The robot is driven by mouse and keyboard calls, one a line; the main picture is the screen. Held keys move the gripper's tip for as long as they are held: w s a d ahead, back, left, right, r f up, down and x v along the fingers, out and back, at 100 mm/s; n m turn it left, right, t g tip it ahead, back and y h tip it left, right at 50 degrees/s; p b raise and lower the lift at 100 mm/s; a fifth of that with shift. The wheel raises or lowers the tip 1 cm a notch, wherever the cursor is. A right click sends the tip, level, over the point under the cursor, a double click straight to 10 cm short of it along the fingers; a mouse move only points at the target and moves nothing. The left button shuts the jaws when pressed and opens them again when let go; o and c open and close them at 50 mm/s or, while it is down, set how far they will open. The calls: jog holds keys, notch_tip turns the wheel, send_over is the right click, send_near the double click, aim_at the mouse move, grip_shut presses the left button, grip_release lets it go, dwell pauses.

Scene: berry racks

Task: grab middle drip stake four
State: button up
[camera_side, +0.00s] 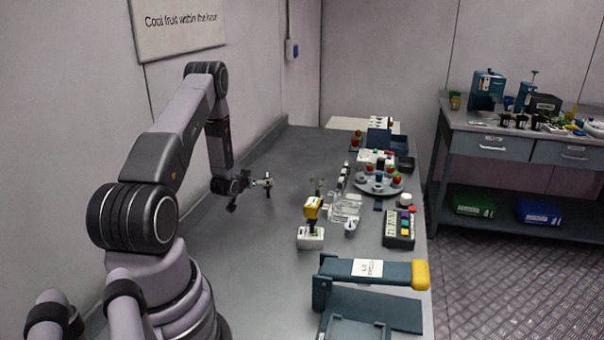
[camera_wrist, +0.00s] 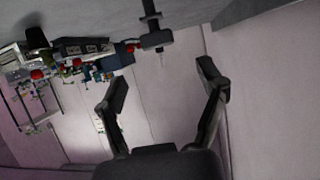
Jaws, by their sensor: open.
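My gripper (camera_wrist: 164,82) is open and empty in the wrist view, its two dark fingers spread apart. In the side view my gripper (camera_side: 240,190) is above the left part of the bench, level with the middle. A clear rack (camera_side: 344,207) stands to its right on the bench, with a slanting row of small pale upright pieces (camera_side: 344,178). These may be the drip stakes, but they are too small to tell one from another. The gripper is well apart from this rack. The wrist view is upside down, and I cannot pick out the stakes there.
A dark post with a crosspiece (camera_wrist: 155,39) shows ahead in the wrist view. In the side view, a yellow-topped device (camera_side: 312,209), a grey round tray (camera_side: 367,190), a button box (camera_side: 399,228) and a yellow-ended lever press (camera_side: 390,274) stand rightward. The bench's left side is mostly clear.

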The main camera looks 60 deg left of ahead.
aim_at(268, 188)
jog(key=shift+f+x, duration=0.1)
jog(key=shift+x, duration=1.6)
jog(key=shift+f+x, duration=0.15)
jog(key=shift+x, duration=1.55)
jog(key=shift+s+d, duration=0.1)
jog(key=c, duration=0.9)
